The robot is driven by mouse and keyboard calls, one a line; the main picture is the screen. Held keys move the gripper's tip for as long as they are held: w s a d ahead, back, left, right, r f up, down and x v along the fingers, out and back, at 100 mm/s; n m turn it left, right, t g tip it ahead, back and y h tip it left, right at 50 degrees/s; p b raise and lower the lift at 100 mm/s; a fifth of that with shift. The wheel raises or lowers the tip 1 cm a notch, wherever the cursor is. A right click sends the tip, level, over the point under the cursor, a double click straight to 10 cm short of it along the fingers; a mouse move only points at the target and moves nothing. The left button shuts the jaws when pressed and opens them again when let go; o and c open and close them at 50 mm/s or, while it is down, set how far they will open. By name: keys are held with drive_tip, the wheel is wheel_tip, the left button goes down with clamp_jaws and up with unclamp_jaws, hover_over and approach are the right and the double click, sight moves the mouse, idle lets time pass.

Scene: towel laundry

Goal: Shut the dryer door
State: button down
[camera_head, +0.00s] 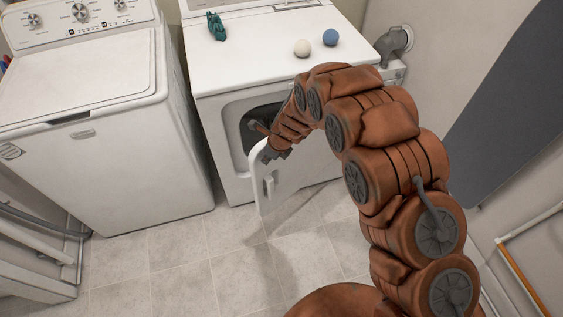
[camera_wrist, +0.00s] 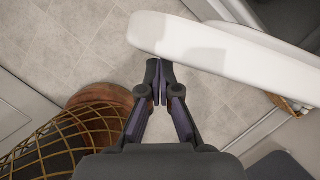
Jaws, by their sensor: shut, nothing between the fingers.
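The white dryer (camera_head: 228,83) stands at the middle back in the head view, with its round opening partly visible and dark inside. Its white door (camera_head: 262,201) stands open, swung out into the room, with a latch part near its free edge. My arm hides much of the door and opening. My gripper (camera_head: 268,154) is at the door's upper part near the free edge. In the wrist view the door (camera_wrist: 215,45) shows from above as a rounded white slab. My gripper (camera_wrist: 158,76) is shut and empty, its tips close beside the slab; I cannot tell whether they touch.
A white washer (camera_head: 90,110) stands left of the dryer. On the dryer top lie a teal object (camera_head: 216,26), a white ball (camera_head: 302,48) and a blue ball (camera_head: 330,37). A dark grey board (camera_head: 515,105) is at the right. The tiled floor (camera_head: 185,265) in front is clear.

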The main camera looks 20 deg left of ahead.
sight(255, 147)
drive_tip(key=w+a, duration=0.1)
drive_tip(key=a, duration=0.1)
drive_tip(key=w+a, duration=0.1)
drive_tip(key=a, duration=0.1)
drive_tip(key=w+a, duration=0.1)
drive_tip(key=a, duration=0.1)
drive_tip(key=shift+f, duration=0.1)
drive_tip(key=w+a+b, duration=0.3)
drive_tip(key=w+a, duration=0.4)
drive_tip(key=a, duration=0.2)
drive_tip(key=shift+w+a, duration=0.2)
drive_tip(key=shift+a, duration=0.2)
idle(0.8)
idle(0.6)
